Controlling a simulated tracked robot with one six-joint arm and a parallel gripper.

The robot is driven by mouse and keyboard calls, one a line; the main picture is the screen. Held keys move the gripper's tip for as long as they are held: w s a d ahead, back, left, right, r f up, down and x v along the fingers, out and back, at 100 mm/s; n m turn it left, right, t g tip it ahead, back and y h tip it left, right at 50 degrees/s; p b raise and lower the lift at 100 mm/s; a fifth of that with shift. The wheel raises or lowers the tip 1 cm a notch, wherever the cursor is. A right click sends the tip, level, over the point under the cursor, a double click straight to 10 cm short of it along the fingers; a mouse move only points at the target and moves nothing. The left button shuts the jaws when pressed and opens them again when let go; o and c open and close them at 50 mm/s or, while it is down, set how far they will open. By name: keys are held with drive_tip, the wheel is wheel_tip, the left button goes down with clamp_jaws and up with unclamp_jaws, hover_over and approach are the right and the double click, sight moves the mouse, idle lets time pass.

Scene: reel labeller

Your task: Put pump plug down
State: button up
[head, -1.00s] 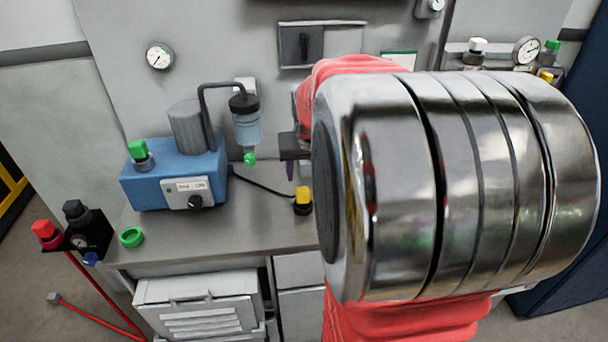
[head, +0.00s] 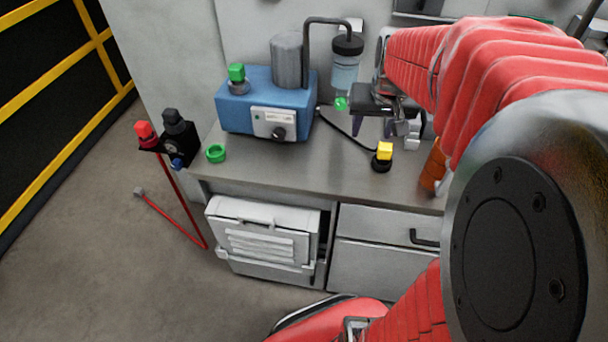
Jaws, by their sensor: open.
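The pump plug (head: 382,158) has a yellow top on a black round base and stands on the grey bench top (head: 330,172). A black cable leads from the blue pump (head: 245,103) towards it. My gripper (head: 373,127) hangs above and slightly behind the plug, apart from it, fingers pointing down. It is open, with nothing visible between the fingers. My red-sleeved arm comes in from the right and hides the bench's right part.
A clear filter jar (head: 345,72) with a green tip hangs just left of my gripper. A green ring (head: 215,154) lies near the bench's left edge. An orange cylinder (head: 432,168) stands right of the plug. A white louvred panel (head: 264,242) is below.

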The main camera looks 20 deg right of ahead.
drive_tip(key=s+a+n, duration=0.2)
drive_tip(key=s+a, duration=0.2)
drive_tip(key=a, duration=0.3)
drive_tip(key=s+a+r+n+t+y, duration=0.1)
drive_tip(key=s+a, duration=0.3)
drive_tip(key=a, duration=0.3)
drive_tip(key=s+a+r+n+y, duration=0.1)
drive_tip(key=s+a, duration=0.3)
drive_tip(key=a, duration=0.4)
drive_tip(key=shift+n, duration=0.8)
drive_tip(key=shift+r, duration=0.1)
drive_tip(key=shift+c, duration=0.6)
